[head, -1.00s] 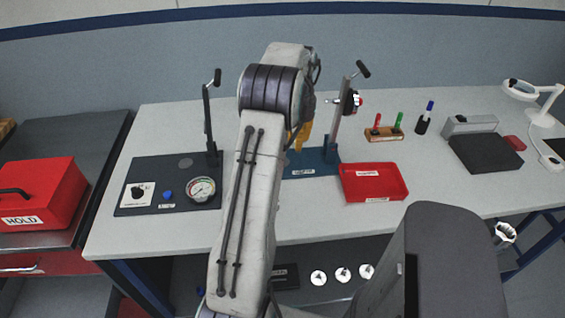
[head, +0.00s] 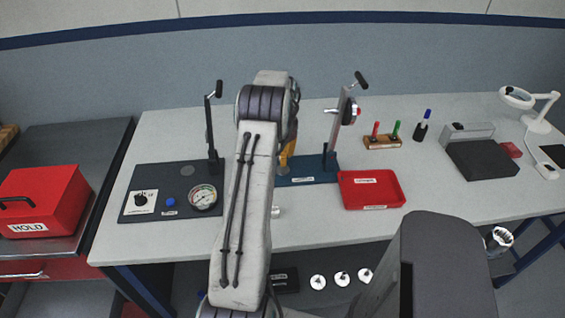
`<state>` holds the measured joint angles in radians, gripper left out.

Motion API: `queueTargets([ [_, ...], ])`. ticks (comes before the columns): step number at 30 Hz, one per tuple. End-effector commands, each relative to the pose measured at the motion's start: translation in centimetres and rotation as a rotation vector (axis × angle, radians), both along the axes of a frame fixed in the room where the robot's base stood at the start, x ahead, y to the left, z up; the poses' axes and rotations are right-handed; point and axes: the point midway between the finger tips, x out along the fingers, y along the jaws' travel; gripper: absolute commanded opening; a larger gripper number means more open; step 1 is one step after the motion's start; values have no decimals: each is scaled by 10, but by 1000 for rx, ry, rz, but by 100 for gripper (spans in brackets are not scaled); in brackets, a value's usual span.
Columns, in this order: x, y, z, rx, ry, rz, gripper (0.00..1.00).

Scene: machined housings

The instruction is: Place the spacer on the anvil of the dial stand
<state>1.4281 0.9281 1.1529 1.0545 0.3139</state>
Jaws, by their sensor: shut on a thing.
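The dial stand (head: 331,160) stands at the middle of the bench, with a blue labelled base (head: 318,179), an upright column and a dial (head: 350,111) seen edge-on. My gripper (head: 287,155) is partly hidden behind my own arm; only a yellow-orange finger part shows, over the left part of the blue base. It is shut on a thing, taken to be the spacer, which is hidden. The anvil is also hidden by my arm. I cannot tell how high the gripper is above the base.
A red tray (head: 372,204) lies right of the stand. A dark fixture (head: 150,176) with a gauge (head: 203,197) is at left. A small light cylindrical part (head: 277,211) stands at the bench front beside my arm. A pen rack (head: 383,142) is behind the tray.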

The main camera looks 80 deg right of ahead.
Motion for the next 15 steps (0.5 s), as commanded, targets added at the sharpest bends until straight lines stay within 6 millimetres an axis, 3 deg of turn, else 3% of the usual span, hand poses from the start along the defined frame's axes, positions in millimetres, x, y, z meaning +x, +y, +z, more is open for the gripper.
queueTargets([
  [15, 0, 0, -38, 0, 0, 0, 0],
])
